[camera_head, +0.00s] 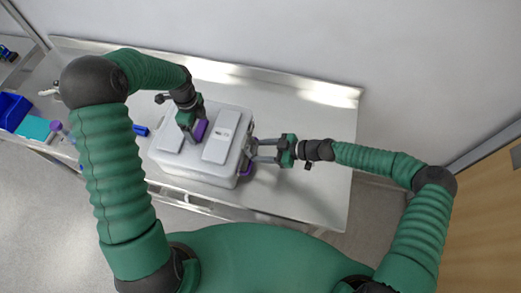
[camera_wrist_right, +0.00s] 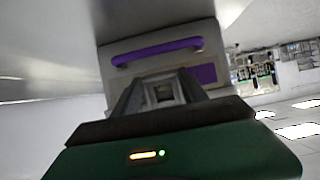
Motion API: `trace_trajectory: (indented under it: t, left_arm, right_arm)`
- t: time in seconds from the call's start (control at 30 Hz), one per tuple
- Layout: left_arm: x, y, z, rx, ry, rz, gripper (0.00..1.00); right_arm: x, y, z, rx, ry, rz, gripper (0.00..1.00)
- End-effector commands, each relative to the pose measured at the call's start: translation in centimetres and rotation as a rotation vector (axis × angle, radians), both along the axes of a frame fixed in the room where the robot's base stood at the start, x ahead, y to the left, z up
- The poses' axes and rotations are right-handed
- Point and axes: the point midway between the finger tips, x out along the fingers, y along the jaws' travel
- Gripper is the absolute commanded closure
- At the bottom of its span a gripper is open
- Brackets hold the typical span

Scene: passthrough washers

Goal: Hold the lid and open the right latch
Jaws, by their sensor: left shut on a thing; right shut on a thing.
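A pale grey box (camera_head: 176,176) with a closed lid (camera_head: 221,145) stands on the metal table. My left gripper (camera_head: 192,133) is shut at the lid's middle, against a purple handle (camera_head: 201,130); its fingertips are partly hidden. My right gripper (camera_head: 252,150) points left at the box's right side and is shut at the right latch, which its fingers mostly hide. In the right wrist view, the fingers (camera_wrist_right: 163,90) meet the box side (camera_wrist_right: 115,80) below a purple bar handle (camera_wrist_right: 155,50), beside a purple patch (camera_wrist_right: 205,73).
The metal table (camera_head: 312,175) is bare right of the box. A wall rises behind the table's raised back edge.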

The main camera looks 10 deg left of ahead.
Motion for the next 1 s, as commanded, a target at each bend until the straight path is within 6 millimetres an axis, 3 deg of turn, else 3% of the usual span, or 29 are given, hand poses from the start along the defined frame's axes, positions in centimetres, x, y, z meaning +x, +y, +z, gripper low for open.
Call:
trace_trajectory:
  t: [0.47,1.0]
  left_arm:
    - [0.0,-0.1,0.0,0.0,0.001,-0.006,0.91]
    - [0.0,-0.1,0.0,-0.001,0.003,-0.006,0.91]
  right_arm:
    - [-0.1,-0.9,2.6,-0.399,0.017,0.01,1.0]
    - [-0.1,-0.6,5.9,-0.873,0.059,0.006,1.0]
